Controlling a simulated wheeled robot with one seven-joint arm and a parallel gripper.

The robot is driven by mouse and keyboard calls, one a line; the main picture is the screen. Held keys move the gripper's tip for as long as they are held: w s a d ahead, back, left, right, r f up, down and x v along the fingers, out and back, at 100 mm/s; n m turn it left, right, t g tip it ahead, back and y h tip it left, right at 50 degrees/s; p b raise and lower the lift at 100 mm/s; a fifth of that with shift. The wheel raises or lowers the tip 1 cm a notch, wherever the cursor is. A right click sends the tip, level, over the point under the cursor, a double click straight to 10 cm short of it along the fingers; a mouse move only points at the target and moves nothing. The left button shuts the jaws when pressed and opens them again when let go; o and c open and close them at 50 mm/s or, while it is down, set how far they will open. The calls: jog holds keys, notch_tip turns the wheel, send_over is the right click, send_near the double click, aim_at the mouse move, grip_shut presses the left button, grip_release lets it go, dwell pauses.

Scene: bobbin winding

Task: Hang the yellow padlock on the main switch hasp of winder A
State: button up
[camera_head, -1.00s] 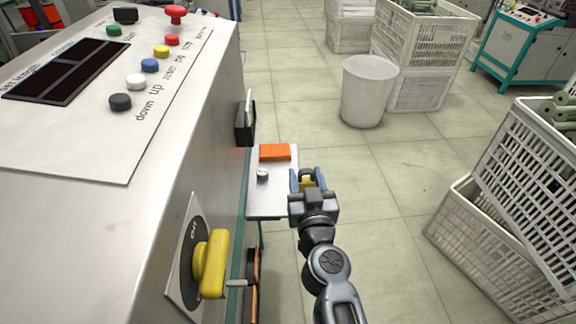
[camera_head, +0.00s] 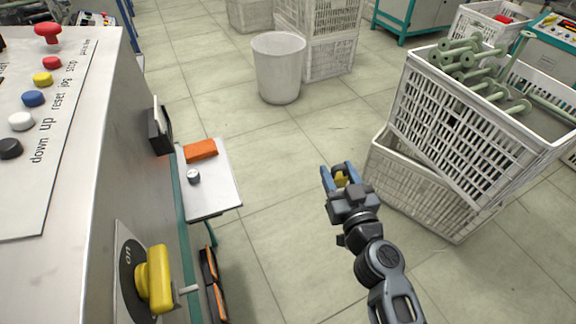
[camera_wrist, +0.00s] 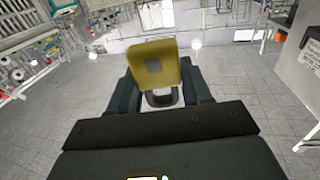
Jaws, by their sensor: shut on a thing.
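The yellow padlock (camera_wrist: 154,66) is held between the fingers of my gripper (camera_wrist: 160,92) in the wrist view. Its dark shackle shows just below the yellow body there. In the head view my gripper (camera_head: 340,180) holds the padlock (camera_head: 341,178) above open floor, right of the small shelf and well apart from the machine. The main switch (camera_head: 155,278) is a yellow rotary handle on a grey plate marked "on", on the machine's side at lower left. A metal hasp peg (camera_head: 188,289) sticks out beside the handle. Nothing is seen hanging on it.
A small shelf (camera_head: 212,200) on the machine's side carries an orange block (camera_head: 201,149) and a small round gauge (camera_head: 193,177). White crates (camera_head: 430,190) with green bobbins stand close on the right. A white bin (camera_head: 278,68) stands behind. Floor between shelf and crates is clear.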

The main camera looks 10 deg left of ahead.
jog(key=s+d+r+m+h, duration=0.1)
jog(key=s+d, duration=0.2)
jog(key=d, duration=0.4)
jog(key=s+d+r+h, duration=0.1)
jog(key=s+d, duration=0.2)
jog(key=d, duration=0.5)
jog(key=s+a+r+n+g+y+b, duration=0.1)
jog(key=s+a+r+n+g+y, duration=0.15)
jog(key=a+n+g+y, duration=0.45)
jog(key=s+a+r+n+g+y, duration=0.1)
jog(key=s+a+n+g+y, duration=0.25)
jog(key=a+y, duration=0.45)
jog(key=s+a+r+n+g+h+p, duration=0.1)
jog(key=s+a+r+n+g+h, duration=0.1)
jog(key=s+a+n+g, duration=0.8)
jog(key=s+a+g, duration=0.3)
jog(key=a+g, duration=0.1)
jog(key=shift+a+h, duration=0.2)
jog(key=shift+h, duration=0.1)
jog(key=shift+s+a+g, duration=0.1)
jog(key=shift+g, duration=0.25)
jog(key=shift+s+a, duration=0.15)
jog(key=shift+a, duration=0.2)
